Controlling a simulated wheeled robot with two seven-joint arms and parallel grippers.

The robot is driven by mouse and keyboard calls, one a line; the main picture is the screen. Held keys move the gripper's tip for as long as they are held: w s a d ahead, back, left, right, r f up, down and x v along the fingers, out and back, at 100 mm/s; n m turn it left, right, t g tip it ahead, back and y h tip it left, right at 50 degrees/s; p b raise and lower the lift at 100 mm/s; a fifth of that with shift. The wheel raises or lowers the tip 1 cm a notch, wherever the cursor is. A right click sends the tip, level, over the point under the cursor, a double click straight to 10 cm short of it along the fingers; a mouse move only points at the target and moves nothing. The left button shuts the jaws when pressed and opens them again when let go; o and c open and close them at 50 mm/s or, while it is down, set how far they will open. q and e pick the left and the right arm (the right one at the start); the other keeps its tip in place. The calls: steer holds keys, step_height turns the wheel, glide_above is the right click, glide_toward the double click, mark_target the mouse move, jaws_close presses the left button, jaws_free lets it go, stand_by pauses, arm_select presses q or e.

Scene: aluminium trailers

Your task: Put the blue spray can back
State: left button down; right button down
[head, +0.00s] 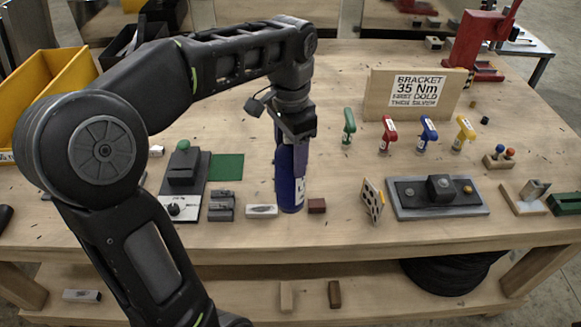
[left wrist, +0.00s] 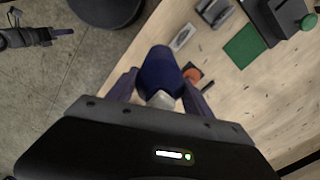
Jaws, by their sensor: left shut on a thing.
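The blue spray can (head: 289,187) is upright in my left gripper (head: 298,150), above the front part of the workbench (head: 340,225). In the left wrist view the blue can (left wrist: 160,70) sits between the two purple fingers, with its pale top towards the camera. I cannot tell whether its base touches the bench. An orange-red disc (left wrist: 192,74) shows on the bench beside the can in that view. What looks like my right gripper (left wrist: 60,32) shows at the top left of the left wrist view, over the floor; its opening is unclear.
A red-brown block (head: 317,205) and a pale block (head: 262,211) lie close to the can. A yellow bin (head: 62,85) is at left.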

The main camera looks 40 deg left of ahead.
arm_select(q)
step_height(320, 180, down, 4)
steer(key=shift+r, duration=0.2)
steer(key=shift+f, duration=0.1)
steer(key=shift+f, duration=0.45)
steer(key=shift+c, duration=2.1)
jaws_free()
steer(key=shift+r, duration=0.1)
